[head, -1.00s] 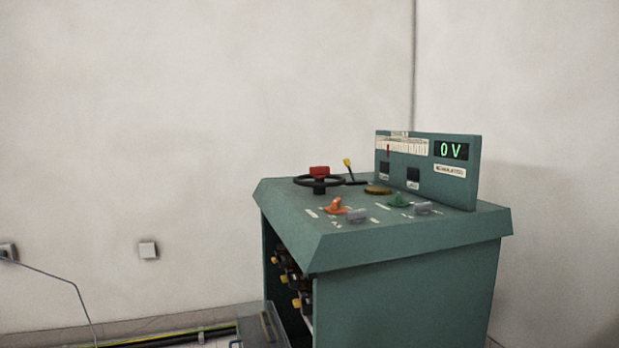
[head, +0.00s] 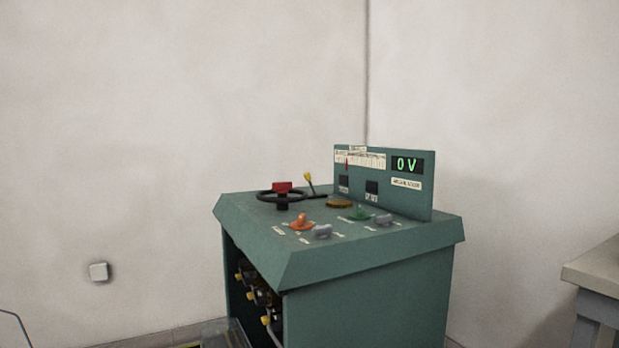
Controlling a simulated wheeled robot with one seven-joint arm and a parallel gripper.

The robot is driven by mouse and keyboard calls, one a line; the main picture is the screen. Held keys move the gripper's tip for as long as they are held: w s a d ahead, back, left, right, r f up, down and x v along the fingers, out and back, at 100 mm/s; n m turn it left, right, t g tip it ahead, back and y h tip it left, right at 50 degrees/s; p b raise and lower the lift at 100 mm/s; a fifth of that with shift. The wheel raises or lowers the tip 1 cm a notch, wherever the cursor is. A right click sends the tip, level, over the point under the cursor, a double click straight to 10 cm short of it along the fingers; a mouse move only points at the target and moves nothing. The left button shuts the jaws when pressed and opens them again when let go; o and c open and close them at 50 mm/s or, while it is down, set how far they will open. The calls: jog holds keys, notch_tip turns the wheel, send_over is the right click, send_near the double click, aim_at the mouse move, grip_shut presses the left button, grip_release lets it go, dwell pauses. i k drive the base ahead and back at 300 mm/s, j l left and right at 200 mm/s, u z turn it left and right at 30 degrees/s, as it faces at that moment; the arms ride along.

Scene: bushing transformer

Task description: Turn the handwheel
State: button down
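The handwheel (head: 282,197) is a black ring with a red block on top. It lies flat on the left part of the sloping top of a green control console (head: 365,277). A lever with a yellow tip (head: 308,177) stands just behind and to the right of it. The upright panel at the back of the console carries a display (head: 407,165) that reads 0 V in green. My gripper is not in the head view, and nothing touches the handwheel.
Orange (head: 301,222), green (head: 361,213) and grey knobs sit on the console top. The console's left side is open, with yellow-tipped parts inside. A table (head: 597,273) stands at the right edge. A small wall box (head: 98,271) is at the left. Walls close off the back.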

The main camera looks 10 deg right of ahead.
aim_at(281, 188)
jog(key=i+j+z, duration=0.1)
jog(key=z, duration=0.55)
jog(key=i+j+z, duration=0.15)
jog(key=j+z, duration=0.15)
jog(key=j, duration=0.65)
jog(key=j+z, duration=0.3)
jog(key=j, duration=0.65)
